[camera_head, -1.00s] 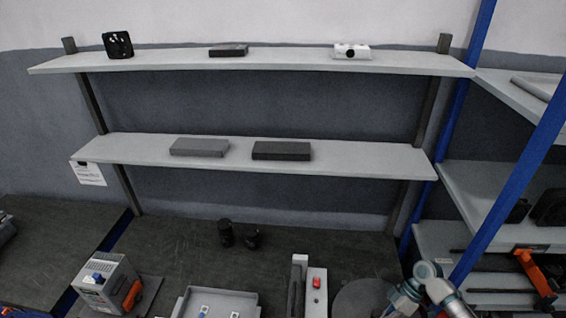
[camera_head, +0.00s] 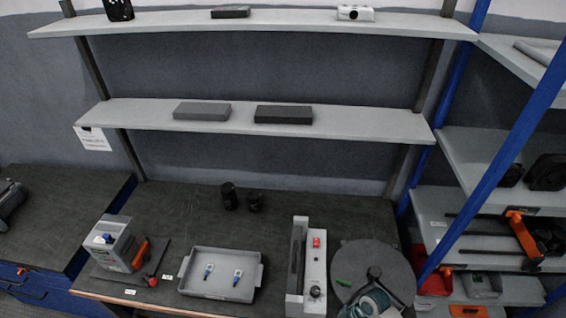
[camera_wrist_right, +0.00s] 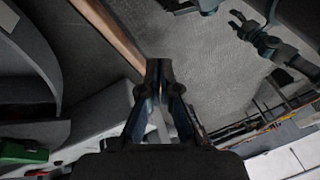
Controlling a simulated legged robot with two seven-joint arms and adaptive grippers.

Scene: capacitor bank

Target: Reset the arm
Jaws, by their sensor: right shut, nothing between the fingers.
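My right gripper (camera_wrist_right: 158,68) shows in the wrist view with its two dark fingers together and nothing between them. Part of my right arm (camera_head: 372,302) comes in at the bottom of the head view, over the front of the round grey plate on the bench. The right fingertips cannot be clearly made out in the head view. My left gripper is not in view.
Blue-post shelving (camera_head: 505,165) stands at right.

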